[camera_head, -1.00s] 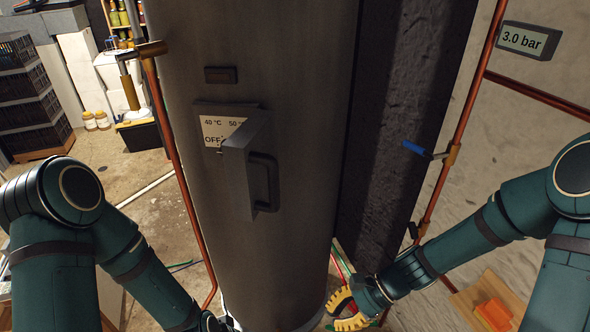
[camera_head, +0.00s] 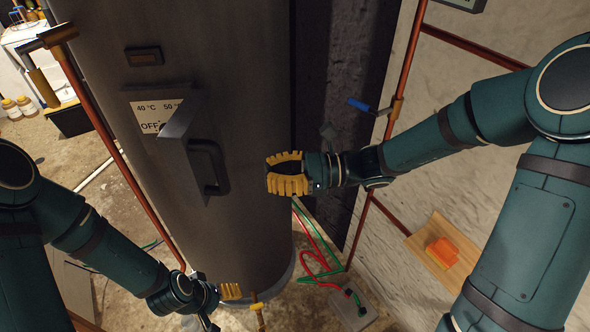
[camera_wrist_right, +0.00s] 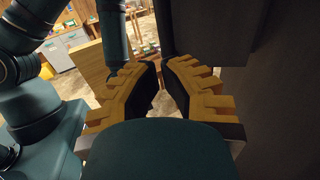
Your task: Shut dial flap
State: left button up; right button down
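The dial flap (camera_head: 200,160) stands swung out from the grey tank in the head view, its dark handle (camera_head: 212,168) facing right. Behind it, the white dial plate (camera_head: 146,117) shows "40 °C", "50" and "OFF"; the flap hides its right part. My right gripper (camera_head: 270,172) is to the right of the handle, in front of the tank's right edge, apart from the flap. Its yellow fingers are apart and empty in the right wrist view (camera_wrist_right: 162,75). My left gripper (camera_head: 231,291) is low near the tank's foot, and its finger gap is not clear.
The tank (camera_head: 245,80) fills the middle. A copper pipe (camera_head: 105,135) runs along its left; another with a blue-handled valve (camera_head: 362,105) stands at right. Red and green hoses (camera_head: 315,250) lie on the floor. An orange block (camera_head: 442,252) is at lower right.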

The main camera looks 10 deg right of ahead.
aim_at(224, 178)
jog(key=a, duration=0.4)
jog(key=w+a, duration=0.1)
jog(key=a, duration=0.2)
